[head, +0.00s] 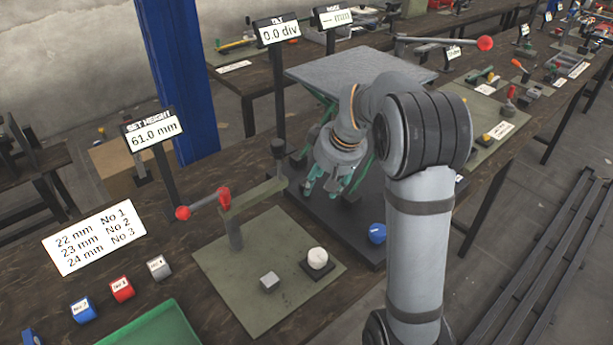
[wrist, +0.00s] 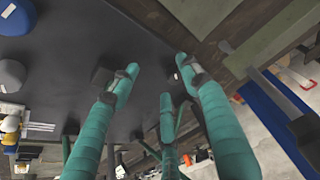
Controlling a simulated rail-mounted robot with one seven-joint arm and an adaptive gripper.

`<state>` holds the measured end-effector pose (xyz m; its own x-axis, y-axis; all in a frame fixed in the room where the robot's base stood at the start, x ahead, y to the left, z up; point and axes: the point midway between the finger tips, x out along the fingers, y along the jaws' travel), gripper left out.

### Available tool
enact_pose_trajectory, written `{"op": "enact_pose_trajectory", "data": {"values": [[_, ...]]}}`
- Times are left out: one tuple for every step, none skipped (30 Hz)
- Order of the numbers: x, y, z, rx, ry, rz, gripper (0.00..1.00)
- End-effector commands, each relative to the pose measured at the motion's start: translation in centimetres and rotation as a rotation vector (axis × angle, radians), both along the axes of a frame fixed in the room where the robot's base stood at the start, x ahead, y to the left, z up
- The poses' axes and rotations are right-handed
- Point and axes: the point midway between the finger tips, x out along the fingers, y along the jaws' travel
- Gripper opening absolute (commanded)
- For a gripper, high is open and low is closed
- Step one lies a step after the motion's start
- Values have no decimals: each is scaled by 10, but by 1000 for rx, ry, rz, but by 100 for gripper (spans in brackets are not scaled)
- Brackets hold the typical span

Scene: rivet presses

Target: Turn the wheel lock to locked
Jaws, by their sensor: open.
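No part is labelled as the wheel lock, and I cannot tell for sure which one it is. The lift table has a grey top plate (head: 350,72), teal legs and a dark base plate (head: 345,228). A blue round knob (head: 377,233) sits at the base's front edge; a blue knob (wrist: 17,18) also shows at the upper left of the wrist view. My gripper (head: 331,190) is low over the dark base, beneath the top plate. In the wrist view its teal fingers (wrist: 152,80) are apart with nothing held between them. My forearm hides part of the base.
A press arm with a red-ended lever (head: 205,203) stands left of my gripper. A long red-balled lever (head: 440,43) extends behind my arm. A blue post (head: 182,80) rises behind.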

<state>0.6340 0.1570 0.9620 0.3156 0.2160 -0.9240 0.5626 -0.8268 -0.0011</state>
Motion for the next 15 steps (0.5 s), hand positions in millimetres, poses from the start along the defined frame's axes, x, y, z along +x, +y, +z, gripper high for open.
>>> {"op": "enact_pose_trajectory", "data": {"values": [[11, 8, 4, -1, 2, 3, 46], [17, 12, 4, -1, 2, 3, 46], [24, 17, 4, -2, 1, 2, 46], [30, 20, 4, -1, 0, 2, 46], [35, 24, 4, -2, 1, 2, 46], [42, 29, 4, -1, 2, 2, 46], [46, 32, 1, -1, 3, 1, 46], [46, 31, -9, -2, 5, -1, 46], [47, 33, -17, -3, 5, 0, 46], [49, 34, -22, -2, 5, 0, 46], [50, 35, -25, -1, 4, -1, 46], [52, 36, -30, -1, 4, 0, 46], [53, 37, -33, -2, 2, 0, 46], [55, 37, -36, -1, 2, 0, 46], [56, 38, -39, -1, 2, 0, 46]]}}
